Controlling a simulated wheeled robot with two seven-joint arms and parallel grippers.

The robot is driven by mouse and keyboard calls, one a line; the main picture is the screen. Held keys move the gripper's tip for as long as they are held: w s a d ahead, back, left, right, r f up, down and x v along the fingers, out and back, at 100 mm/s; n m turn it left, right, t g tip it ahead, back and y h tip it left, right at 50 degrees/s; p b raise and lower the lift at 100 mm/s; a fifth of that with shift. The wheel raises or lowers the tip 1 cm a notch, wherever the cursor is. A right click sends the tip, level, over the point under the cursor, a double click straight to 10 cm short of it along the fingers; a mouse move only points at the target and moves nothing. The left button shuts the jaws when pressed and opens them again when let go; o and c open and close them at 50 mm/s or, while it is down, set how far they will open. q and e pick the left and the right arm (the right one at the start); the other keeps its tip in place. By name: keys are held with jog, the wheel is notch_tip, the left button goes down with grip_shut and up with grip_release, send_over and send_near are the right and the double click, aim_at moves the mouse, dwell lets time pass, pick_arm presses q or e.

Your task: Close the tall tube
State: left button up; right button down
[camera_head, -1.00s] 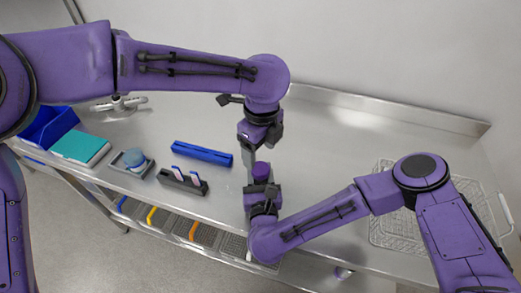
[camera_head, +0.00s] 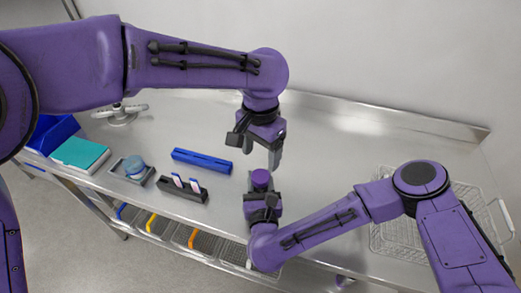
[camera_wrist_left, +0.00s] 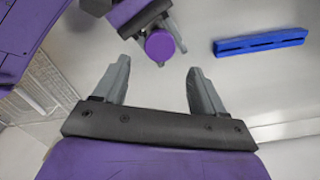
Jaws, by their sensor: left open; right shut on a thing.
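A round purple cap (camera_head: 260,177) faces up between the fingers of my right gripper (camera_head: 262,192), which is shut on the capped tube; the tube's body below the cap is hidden. The cap also shows in the left wrist view (camera_wrist_left: 160,45), between the right gripper's grey fingers. My left gripper (camera_head: 262,156) is open and empty, a little behind and above the cap, apart from it. In the left wrist view its two fingers (camera_wrist_left: 158,66) are spread wide with nothing between them, and the cap lies beyond the fingertips.
A blue slotted rack (camera_head: 202,160) lies on the metal table. A dark rack (camera_head: 182,188) holds two small tubes. A grey holder with a blue round item (camera_head: 135,165) and a teal box (camera_head: 80,153) are further left. A wire basket (camera_head: 390,236) stands at the right.

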aim_at(260, 175)
pick_arm(q)
notch_tip(260, 175, down, 8)
jog(key=shift+r, duration=0.1)
dwell(0.4)
jog(key=c, duration=1.1)
jog(key=o, duration=1.3)
jog(key=shift+c, duration=0.2)
pick_arm(e)
jog(key=c, duration=0.5)
grip_release()
pick_arm(q)
notch_tip(260, 175, up, 12)
